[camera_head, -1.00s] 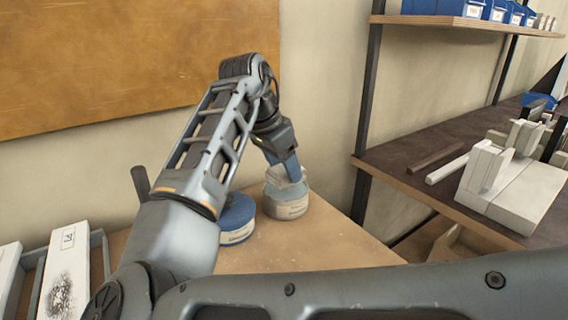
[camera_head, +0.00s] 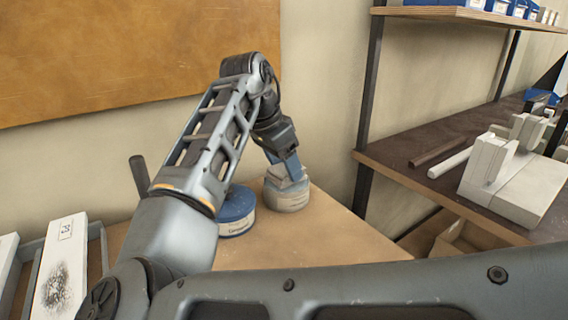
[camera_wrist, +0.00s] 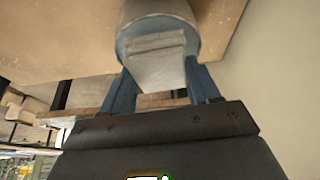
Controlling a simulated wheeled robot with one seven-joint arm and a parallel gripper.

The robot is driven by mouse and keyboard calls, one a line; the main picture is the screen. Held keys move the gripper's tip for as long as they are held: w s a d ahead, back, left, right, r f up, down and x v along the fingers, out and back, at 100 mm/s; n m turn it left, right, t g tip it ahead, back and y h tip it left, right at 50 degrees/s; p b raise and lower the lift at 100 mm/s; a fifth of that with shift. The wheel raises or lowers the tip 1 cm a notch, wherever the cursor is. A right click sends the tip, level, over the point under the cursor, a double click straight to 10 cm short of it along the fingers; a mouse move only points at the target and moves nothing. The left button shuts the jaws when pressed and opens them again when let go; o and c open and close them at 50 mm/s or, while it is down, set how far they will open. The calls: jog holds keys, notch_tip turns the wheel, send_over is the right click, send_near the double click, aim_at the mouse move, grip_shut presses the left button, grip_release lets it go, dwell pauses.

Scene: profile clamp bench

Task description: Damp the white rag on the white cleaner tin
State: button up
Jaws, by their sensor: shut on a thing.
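The white cleaner tin (camera_head: 288,200) stands upright on the wooden bench near its back right corner; its body also shows at the top of the wrist view (camera_wrist: 150,9). My gripper (camera_head: 297,177) points down at the tin's top. In the wrist view my gripper (camera_wrist: 162,70) has its blue fingers on either side of the folded white rag (camera_wrist: 158,66), shut on it. The rag is at the tin's top and appears to touch it; the exact contact is partly hidden by the fingers. A blue tin (camera_head: 237,212) stands just left of the white tin.
A dark shelf (camera_head: 420,150) on the right carries white blocks (camera_head: 508,185) and rods. Its black post (camera_head: 368,110) stands close to the white tin. White boxes (camera_head: 62,265) lie at lower left. The bench (camera_head: 330,235) is bare in front of the tins.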

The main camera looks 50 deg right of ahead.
aim_at(284, 168)
jog(key=shift+f, duration=0.65)
dwell(1.9)
jog(key=shift+r, duration=0.15)
notch_tip(284, 168, up, 7)
jog(key=p, duration=0.6)
dwell(0.3)
